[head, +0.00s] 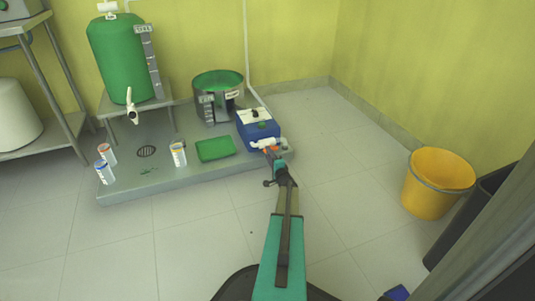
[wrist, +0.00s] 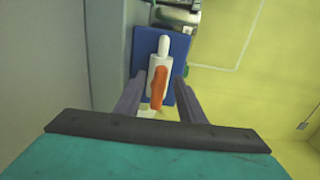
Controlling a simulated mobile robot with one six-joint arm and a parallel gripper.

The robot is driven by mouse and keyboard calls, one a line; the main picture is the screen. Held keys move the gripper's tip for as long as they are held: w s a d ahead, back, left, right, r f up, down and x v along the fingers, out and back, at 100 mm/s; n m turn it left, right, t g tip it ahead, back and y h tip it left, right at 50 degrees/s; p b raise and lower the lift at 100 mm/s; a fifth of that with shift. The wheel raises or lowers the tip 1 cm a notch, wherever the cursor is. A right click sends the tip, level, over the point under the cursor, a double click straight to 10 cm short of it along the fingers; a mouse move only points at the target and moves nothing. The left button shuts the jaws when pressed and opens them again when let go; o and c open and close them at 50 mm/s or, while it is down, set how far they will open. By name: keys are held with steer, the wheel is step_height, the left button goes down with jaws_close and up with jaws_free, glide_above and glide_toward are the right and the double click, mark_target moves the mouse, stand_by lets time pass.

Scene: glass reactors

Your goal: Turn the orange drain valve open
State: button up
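The orange drain valve handle (wrist: 158,86) sits on a white spout (wrist: 164,48) in front of a blue box (wrist: 146,42). In the head view the orange handle (head: 270,149) is small and partly hidden by my arm, beside the blue box (head: 258,136). My gripper (wrist: 160,80) is open, with one finger on each side of the handle in the wrist view. Gaps show between the fingers and the handle, and I cannot tell any contact. In the head view my gripper (head: 275,153) reaches the spout at the platform's right end.
A yellow bucket (head: 430,195) stands on the right. The floor between is clear.

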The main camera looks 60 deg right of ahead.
steer(key=p+v, duration=0.4)
steer(key=v, duration=0.8)
steer(key=shift+w, duration=0.1)
